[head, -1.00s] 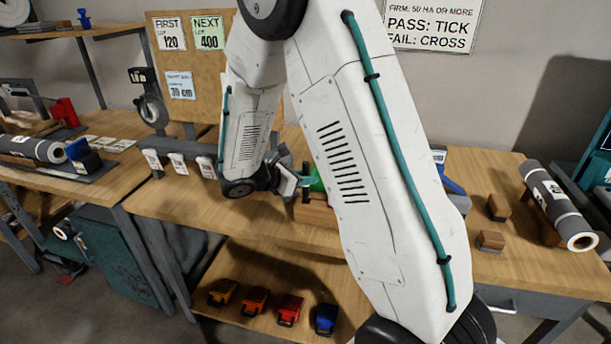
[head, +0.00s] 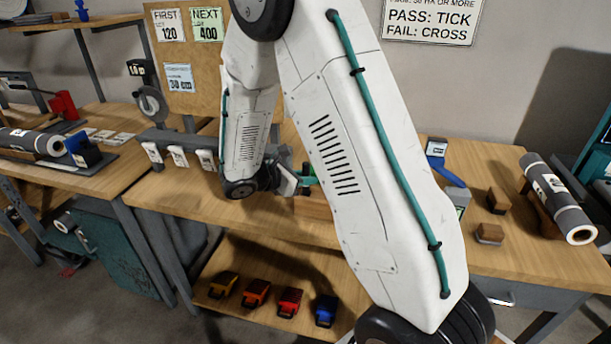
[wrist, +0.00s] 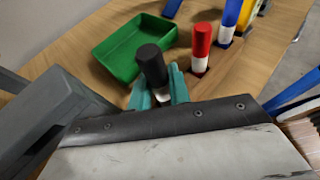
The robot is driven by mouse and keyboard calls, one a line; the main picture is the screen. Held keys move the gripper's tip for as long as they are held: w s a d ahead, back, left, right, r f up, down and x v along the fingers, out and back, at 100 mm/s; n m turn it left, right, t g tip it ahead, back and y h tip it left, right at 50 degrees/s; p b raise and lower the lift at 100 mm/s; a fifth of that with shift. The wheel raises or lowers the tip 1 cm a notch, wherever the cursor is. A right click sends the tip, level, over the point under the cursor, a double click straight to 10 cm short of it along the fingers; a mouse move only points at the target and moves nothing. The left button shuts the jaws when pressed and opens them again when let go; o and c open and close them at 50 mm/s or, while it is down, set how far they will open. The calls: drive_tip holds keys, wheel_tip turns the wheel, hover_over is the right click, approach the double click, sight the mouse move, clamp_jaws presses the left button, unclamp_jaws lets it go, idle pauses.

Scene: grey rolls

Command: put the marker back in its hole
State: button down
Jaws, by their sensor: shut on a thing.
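A marker with a black cap (wrist: 152,64) and a white body stands between the teal fingers of my gripper (wrist: 158,95) in the wrist view. The gripper is shut on it. The marker's lower end is hidden, so I cannot tell whether it is in a hole. A red marker (wrist: 201,42) stands upright just to its right, with a blue marker (wrist: 230,20) farther along the same row. In the head view my gripper (head: 306,178) is partly hidden behind my arm, over the bench near a wooden block (head: 312,207).
A green tray (wrist: 103,53) lies on the bench beside the black-capped marker. Several coloured tools rest on the shelf (head: 260,318) below.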

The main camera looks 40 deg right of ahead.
drive_tip(key=shift+f, duration=1.15)
drive_tip(key=c, duration=1.2)
unclamp_jaws()
drive_tip(key=shift+c, duration=0.2)
drive_tip(key=v, duration=0.7)
drive_tip(key=shift+a+r, duration=0.2)
drive_tip(key=shift+a, duration=0.15)
